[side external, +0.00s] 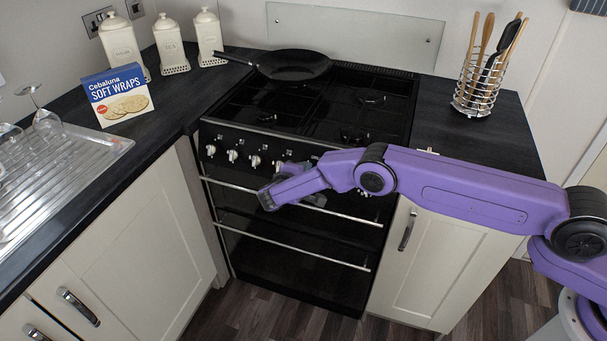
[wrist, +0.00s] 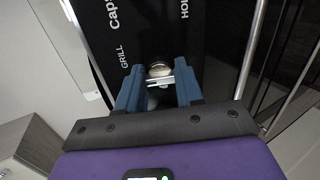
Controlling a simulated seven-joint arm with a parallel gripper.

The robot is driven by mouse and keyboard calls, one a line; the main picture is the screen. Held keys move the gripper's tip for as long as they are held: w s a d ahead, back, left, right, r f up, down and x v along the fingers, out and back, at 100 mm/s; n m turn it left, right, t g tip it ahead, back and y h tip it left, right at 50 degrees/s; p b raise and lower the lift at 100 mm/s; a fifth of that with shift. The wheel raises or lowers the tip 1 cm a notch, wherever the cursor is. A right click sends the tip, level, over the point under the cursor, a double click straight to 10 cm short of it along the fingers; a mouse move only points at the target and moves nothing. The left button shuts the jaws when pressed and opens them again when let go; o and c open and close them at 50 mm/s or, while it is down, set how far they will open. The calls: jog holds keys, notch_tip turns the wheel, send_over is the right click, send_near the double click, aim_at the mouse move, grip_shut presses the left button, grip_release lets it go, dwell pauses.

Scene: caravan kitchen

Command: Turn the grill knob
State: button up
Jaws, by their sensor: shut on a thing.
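The grill knob (wrist: 160,71) is a silver knob on the cooker's black front panel. In the wrist view it sits between the two blue fingers of my gripper (wrist: 159,84), which is shut on it. The printed word GRILL (wrist: 124,58) is just left of the knob. In the side view my gripper (side external: 282,171) is at the row of knobs on the cooker front. The held knob and the finger contact are hard to make out there. How far the knob is turned cannot be told.
Other silver knobs (side external: 232,155) line the panel to the left. An oven handle rail (side external: 235,186) runs just below my gripper. A black frying pan (side external: 294,66) sits on the hob (side external: 330,105). A soft wraps box (side external: 118,95) stands on the left worktop.

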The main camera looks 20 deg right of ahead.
jog(key=o, duration=1)
jog(key=shift+s+a, duration=0.1)
jog(key=v, duration=1.7)
jog(key=shift+s, duration=0.2)
jog(key=shift+a, duration=0.1)
